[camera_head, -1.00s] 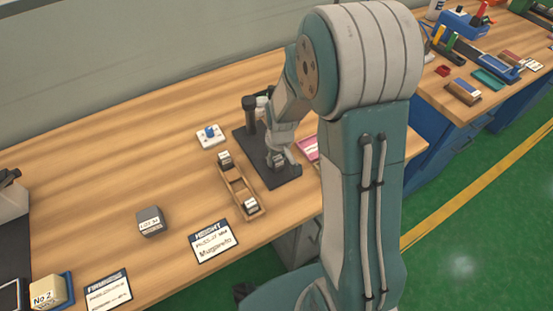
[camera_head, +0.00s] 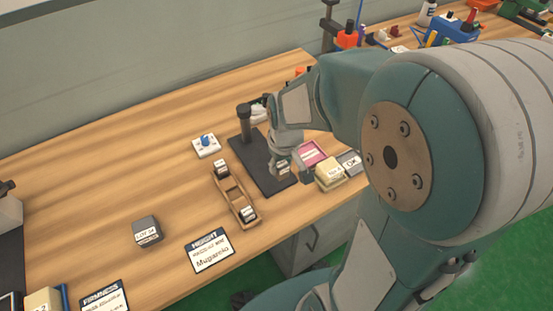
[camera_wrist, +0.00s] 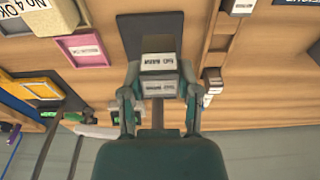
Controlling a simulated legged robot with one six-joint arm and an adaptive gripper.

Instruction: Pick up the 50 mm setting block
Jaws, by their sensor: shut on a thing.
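My gripper (camera_wrist: 158,98) is shut on a small grey setting block with a white label (camera_wrist: 158,86), one finger on each side of it. The label is upside down and too blurred to read surely. In the head view my gripper (camera_head: 291,170) is low over the front part of a black stand base (camera_head: 262,181), and the held block is partly hidden there. I cannot tell whether it touches the base. A wooden rack (camera_head: 232,194) lies left of the base. It holds one labelled block at its back end (camera_head: 221,169) and one at its front end (camera_head: 247,214).
The stand's dark post (camera_head: 243,124) rises at the back of the base. A pink tray (camera_head: 313,152) and a cream block (camera_head: 330,173) sit close on the right. A blue-knobbed device (camera_head: 206,145), a grey block (camera_head: 147,230) and a height card (camera_head: 210,249) lie left. The left bench is mostly clear.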

